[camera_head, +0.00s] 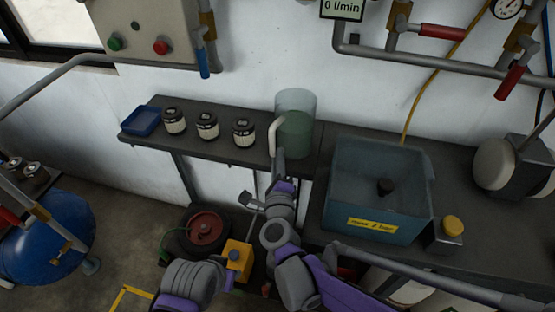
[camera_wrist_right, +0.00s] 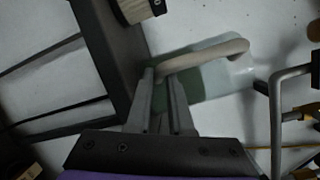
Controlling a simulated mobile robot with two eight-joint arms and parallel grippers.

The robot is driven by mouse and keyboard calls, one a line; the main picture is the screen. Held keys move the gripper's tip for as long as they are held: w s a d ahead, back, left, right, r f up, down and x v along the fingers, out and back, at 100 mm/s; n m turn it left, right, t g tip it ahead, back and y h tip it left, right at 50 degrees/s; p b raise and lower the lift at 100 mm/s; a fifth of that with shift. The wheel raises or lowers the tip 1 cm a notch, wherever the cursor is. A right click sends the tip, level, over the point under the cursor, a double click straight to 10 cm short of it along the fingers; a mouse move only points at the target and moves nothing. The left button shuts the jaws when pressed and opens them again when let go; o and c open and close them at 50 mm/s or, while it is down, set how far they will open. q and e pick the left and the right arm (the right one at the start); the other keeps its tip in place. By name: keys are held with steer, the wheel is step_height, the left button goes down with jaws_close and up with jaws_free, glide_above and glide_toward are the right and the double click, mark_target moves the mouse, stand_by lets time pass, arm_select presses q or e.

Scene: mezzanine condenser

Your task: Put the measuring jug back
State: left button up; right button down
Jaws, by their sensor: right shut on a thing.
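The measuring jug (camera_head: 297,106) is a clear cylinder with a greenish lower part and a pale curved handle (camera_head: 273,136). It appears upright at the right end of the narrow wall shelf (camera_head: 190,151); I cannot tell whether its base touches the shelf. My right gripper (camera_head: 279,160) is shut on the jug's handle, near its lower end. In the right wrist view the jug (camera_wrist_right: 225,77) lies beyond the fingers (camera_wrist_right: 160,90), which close around the handle (camera_wrist_right: 205,52). My left gripper is not in view.
Several dark jars (camera_head: 207,126) and a blue tray (camera_head: 141,121) stand on the shelf left of the jug. A translucent tank (camera_head: 378,190) with a yellow label stands to the right, beside a yellow-capped container (camera_head: 445,234). Wall pipes (camera_head: 430,64) run above.

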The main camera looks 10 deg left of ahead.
steer(key=c, duration=0.8)
jaws_free()
steer(key=shift+r, duration=0.1)
steer(key=v, duration=1.2)
steer(key=shift+p, duration=0.3)
